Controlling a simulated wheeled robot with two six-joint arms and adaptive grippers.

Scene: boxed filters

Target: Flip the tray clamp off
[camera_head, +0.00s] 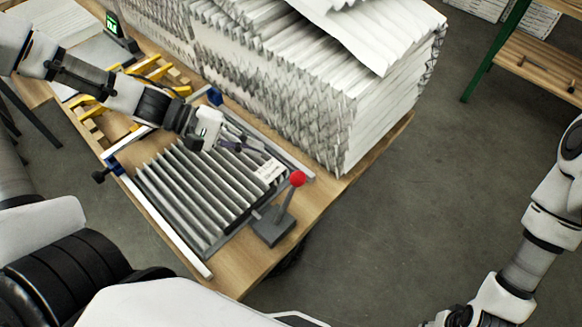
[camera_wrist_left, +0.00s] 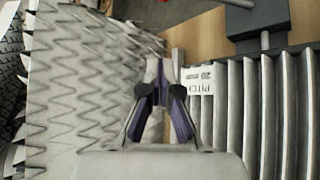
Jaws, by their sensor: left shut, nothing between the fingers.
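The tray clamp is a dark grey block (camera_head: 273,226) with an upright lever topped by a red knob (camera_head: 297,178), at the tray's front right corner. In the left wrist view the block (camera_wrist_left: 262,18) shows at top right; the red knob is not visible there. The tray holds a grey pleated filter (camera_head: 190,190) with a white label (camera_head: 269,171). My left gripper (camera_head: 243,146) is shut and empty above the filter's far edge, apart from the lever. Its fingertips (camera_wrist_left: 164,68) also show in the wrist view.
A tall stack of white pleated filters (camera_head: 345,115) stands close behind the tray. A pale rail (camera_head: 165,218) with a blue end runs along the tray's left side. Yellow fixtures (camera_head: 158,72) lie farther back. Open floor lies right of the wooden table.

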